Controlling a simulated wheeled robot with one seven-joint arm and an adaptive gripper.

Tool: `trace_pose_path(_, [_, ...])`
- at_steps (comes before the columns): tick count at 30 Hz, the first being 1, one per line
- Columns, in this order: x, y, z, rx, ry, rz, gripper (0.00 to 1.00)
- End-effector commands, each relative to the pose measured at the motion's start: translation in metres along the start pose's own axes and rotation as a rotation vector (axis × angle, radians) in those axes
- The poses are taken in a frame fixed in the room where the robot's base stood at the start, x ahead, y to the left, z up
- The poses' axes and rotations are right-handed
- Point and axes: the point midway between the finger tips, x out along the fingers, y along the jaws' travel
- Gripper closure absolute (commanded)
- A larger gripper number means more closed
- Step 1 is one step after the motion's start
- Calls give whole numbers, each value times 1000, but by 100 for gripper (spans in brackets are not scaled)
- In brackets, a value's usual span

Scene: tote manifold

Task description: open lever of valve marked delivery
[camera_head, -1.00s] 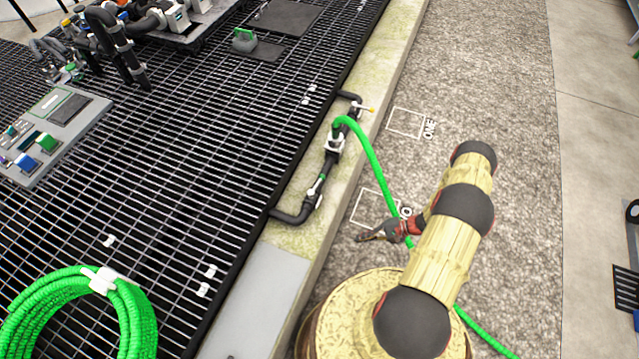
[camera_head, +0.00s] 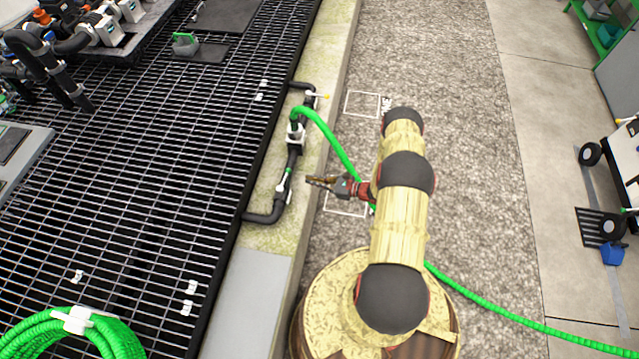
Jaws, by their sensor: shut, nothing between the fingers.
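A black pipe manifold (camera_head: 263,217) runs along the pale kerb, left of my arm. A green hose (camera_head: 333,142) leaves a white fitting (camera_head: 296,131) at its middle. One valve near the lower end has a white and green lever (camera_head: 285,183). A second valve at the upper end has a small yellow-tipped lever (camera_head: 322,96). I cannot read which valve is marked delivery. My gripper (camera_head: 308,181) is shut and empty. It points left, just right of the lower valve, and appears apart from it.
Black grating (camera_head: 150,170) covers the left side, with a coiled green hose (camera_head: 75,335) at lower left. The hose passes behind my arm and trails right across the gravel. A wheeled cart (camera_head: 625,150) stands far right. White marked squares (camera_head: 362,104) lie on the gravel.

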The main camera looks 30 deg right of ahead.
Motion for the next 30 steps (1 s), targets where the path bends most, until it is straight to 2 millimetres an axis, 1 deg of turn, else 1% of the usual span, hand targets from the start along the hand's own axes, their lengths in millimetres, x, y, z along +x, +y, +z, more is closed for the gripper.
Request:
trace_pose_path(1, [12,2,-2,-1,0,5,100])
trace_pose_path(6, [44,2,-2,-1,0,4,100])
trace_pose_path(9, [58,2,-2,-1,0,4,100])
trace_pose_path(12, [69,1,-2,-1,1,2,100])
trace_pose_path(15, [76,1,-1,-2,0,2,100])
trace_pose_path(18, [78,0,-1,-1,0,0,100])
trace_pose_path(28, [79,0,0,-1,0,0,100])
trace_pose_path(30, [81,0,0,-2,0,1,100])
